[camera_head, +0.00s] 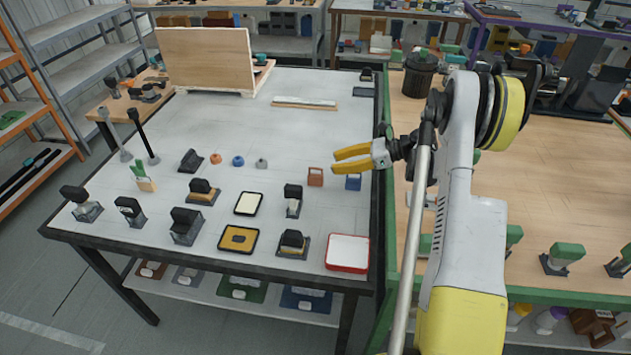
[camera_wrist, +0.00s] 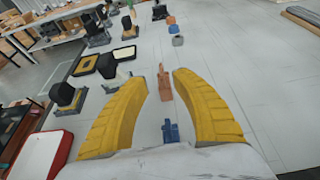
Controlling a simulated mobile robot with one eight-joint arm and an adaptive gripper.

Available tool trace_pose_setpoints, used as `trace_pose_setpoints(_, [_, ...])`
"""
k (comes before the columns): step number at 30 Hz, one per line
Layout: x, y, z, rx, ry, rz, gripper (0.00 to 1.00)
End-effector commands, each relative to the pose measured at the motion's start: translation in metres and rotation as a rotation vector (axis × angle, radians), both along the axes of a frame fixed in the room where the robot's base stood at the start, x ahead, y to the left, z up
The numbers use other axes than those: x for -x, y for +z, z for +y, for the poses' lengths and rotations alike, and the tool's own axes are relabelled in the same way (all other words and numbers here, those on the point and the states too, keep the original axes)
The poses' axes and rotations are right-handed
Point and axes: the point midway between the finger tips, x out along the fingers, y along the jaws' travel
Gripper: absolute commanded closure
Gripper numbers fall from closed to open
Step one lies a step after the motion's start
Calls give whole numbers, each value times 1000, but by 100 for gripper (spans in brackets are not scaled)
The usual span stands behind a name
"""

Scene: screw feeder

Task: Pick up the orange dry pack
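The orange dry pack (camera_head: 315,177) is a small orange-brown block standing on the light grey table. In the wrist view the orange dry pack (camera_wrist: 165,88) shows between and beyond my yellow fingertips. My gripper (camera_head: 336,161) is open and empty above the table's right side. Its two fingers stand apart in the wrist view (camera_wrist: 160,82), and neither visibly touches the pack. A similar blue pack (camera_head: 353,183) stands just right of the orange one. In the wrist view the blue pack (camera_wrist: 171,132) lies between the finger bases, nearer the palm.
A red-rimmed white tray (camera_head: 347,253), black trays (camera_head: 238,239) and several black devices stand toward the table front. Orange, blue and grey small round objects (camera_head: 238,161) sit left of the packs. A white bar (camera_head: 305,103) lies behind. The table's middle back is clear.

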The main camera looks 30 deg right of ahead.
Motion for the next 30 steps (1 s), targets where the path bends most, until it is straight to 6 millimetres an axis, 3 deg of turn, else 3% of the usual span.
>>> trace_pose_setpoints(12, [-26, -32, 34, 0, 1, -1, 68])
trace_pose_setpoints(22, [-34, -33, 44, -2, -3, 0, 68])
trace_pose_setpoints(25, [-34, -33, 44, -2, -2, 0, 99])
trace_pose_setpoints(30, [-34, -33, 44, -2, -2, 1, 100])
